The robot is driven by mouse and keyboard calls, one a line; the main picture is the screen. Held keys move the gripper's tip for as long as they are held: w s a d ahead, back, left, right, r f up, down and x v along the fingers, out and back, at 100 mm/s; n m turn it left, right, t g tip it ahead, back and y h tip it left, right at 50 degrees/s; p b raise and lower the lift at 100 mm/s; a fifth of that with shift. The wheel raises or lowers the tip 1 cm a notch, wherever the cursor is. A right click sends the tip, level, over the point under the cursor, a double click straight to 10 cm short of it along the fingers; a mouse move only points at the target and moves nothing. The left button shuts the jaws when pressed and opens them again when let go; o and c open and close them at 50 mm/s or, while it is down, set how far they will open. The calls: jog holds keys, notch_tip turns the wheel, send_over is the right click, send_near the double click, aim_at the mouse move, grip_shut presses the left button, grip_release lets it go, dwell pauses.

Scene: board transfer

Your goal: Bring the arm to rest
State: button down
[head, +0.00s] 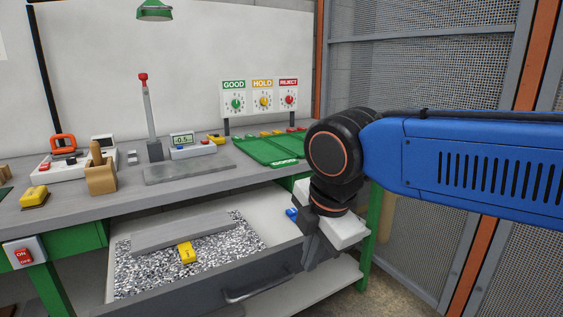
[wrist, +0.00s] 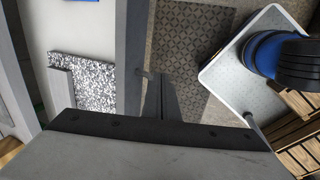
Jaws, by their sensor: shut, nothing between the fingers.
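My blue arm (head: 465,165) reaches in from the right in the head view and bends down at a black wrist joint. My gripper (head: 310,262) hangs below it, beside the right end of the open drawer (head: 283,262). In the wrist view my gripper (wrist: 168,100) points down, its dark fingers together with nothing between them. The drawer's dark front edge (wrist: 129,60) runs just left of the fingers. I cannot tell whether they touch it.
The drawer holds speckled foam, a grey bar and a yellow block (head: 187,252). Above is a bench (head: 215,165) with a green tray (head: 268,150), a meter (head: 191,145) and a stand. A mesh fence (head: 420,70) stands behind my arm. The wrist view shows a patterned floor mat (wrist: 190,45).

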jog(key=s+d+f+m, duration=0.2)
jog(key=d+f+m, duration=0.2)
jog(key=d+m, duration=0.3)
jog(key=s+d+f+m+t+h, duration=0.1)
jog(key=d+f+m, duration=0.3)
jog(key=d+m, duration=0.4)
jog(key=s+d+f+m, duration=0.3)
jog(key=d+f+m, duration=0.1)
jog(key=d+m, duration=0.4)
jog(key=shift+s+d+f+m+t, duration=0.2)
jog(key=shift+s+d+m+t, duration=0.1)
jog(key=shift+s+m, duration=0.1)
